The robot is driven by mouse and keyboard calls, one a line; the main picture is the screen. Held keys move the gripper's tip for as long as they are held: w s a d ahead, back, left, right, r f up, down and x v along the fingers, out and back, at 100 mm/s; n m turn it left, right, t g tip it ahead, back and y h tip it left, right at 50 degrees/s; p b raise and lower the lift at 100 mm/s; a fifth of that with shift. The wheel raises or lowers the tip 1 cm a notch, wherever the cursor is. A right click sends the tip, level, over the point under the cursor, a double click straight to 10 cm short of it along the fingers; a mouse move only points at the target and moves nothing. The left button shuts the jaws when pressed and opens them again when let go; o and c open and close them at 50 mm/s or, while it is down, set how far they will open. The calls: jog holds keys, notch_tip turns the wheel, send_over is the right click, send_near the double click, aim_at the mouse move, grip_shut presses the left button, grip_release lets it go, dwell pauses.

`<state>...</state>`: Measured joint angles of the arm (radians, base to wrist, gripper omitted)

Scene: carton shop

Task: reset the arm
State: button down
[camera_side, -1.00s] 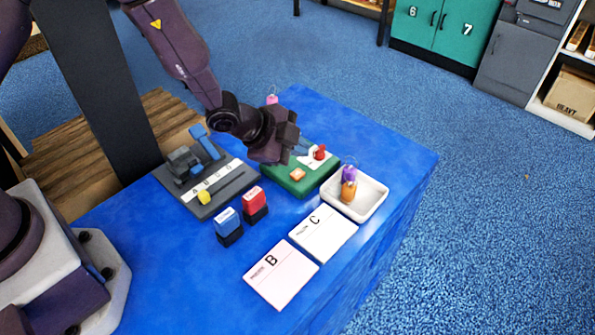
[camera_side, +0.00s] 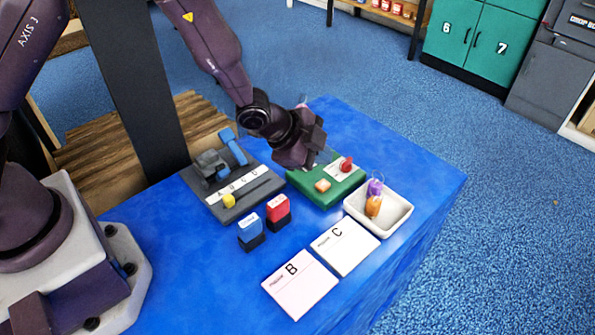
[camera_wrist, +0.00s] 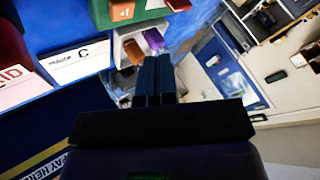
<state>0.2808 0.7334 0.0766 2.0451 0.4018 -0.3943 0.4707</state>
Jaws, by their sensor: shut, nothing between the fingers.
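My gripper (camera_wrist: 154,75) is shut and empty in the wrist view, its two dark blue fingers side by side. In the side view my dark purple arm reaches in from the top left, and the gripper (camera_side: 318,157) hangs over the back of the green pad (camera_side: 348,186), its fingers partly hidden. The wrist view shows the white tray (camera_wrist: 123,40) with an orange and a purple item just beyond the fingertips. Contact with anything cannot be seen.
On the blue table (camera_side: 200,290) stand a grey board (camera_side: 262,190) with a lettered strip, a blue stamp (camera_side: 250,228), a red stamp (camera_side: 277,209), card B (camera_side: 300,285), card C (camera_side: 345,245) and the white tray (camera_side: 398,222). Teal cabinets (camera_side: 480,40) stand on the floor behind.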

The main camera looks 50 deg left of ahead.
jog(key=s+a+r+n+y, duration=0.1)
jog(key=s+a+r+n, duration=0.3)
jog(key=s+r, duration=0.4)
jog(key=s+a+r+n+g+y, duration=0.1)
jog(key=s+a+r+n, duration=0.3)
jog(key=s+r, duration=0.5)
jog(key=s+a+r+n+g+y, duration=0.1)
jog(key=s+a+r+n, duration=0.2)
jog(key=s+r+n, duration=0.2)
jog(key=s+r, duration=0.3)
jog(key=shift+s+a+r, duration=0.15)
jog(key=shift+s+a, duration=0.1)
jog(key=shift+a, duration=0.15)
